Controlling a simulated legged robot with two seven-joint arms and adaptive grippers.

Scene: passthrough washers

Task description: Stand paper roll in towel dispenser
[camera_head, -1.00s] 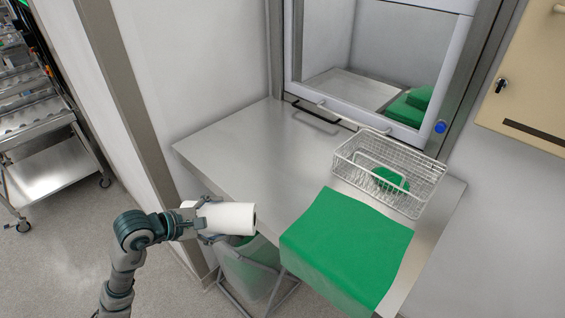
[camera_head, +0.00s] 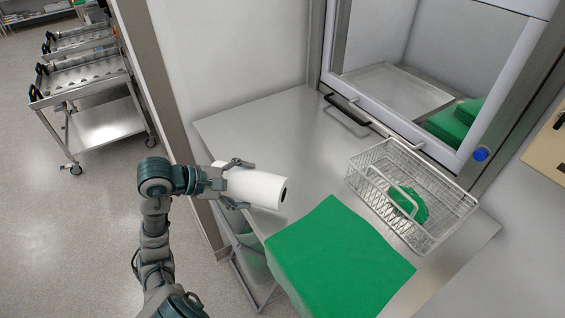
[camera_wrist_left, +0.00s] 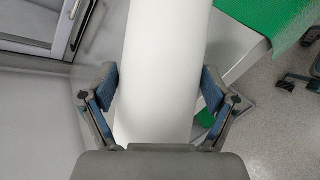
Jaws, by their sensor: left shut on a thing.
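A white paper roll (camera_head: 254,187) lies on its side in my left gripper (camera_head: 236,184), with its dark-cored end pointing right. It is over the left front part of the steel counter in the head view. In the left wrist view the paper roll (camera_wrist_left: 160,70) runs up the middle, between the two blue-padded fingers of my left gripper (camera_wrist_left: 158,92), which are shut on it. No towel dispenser can be made out in these views. My right gripper is not in view.
The steel counter (camera_head: 255,125) has bare room at its left and back. A green cloth (camera_head: 335,262) covers its front edge. A wire basket (camera_head: 443,204) with a green item stands at the right. A pass-through window (camera_head: 402,95) is behind. A cart (camera_head: 105,125) stands far left.

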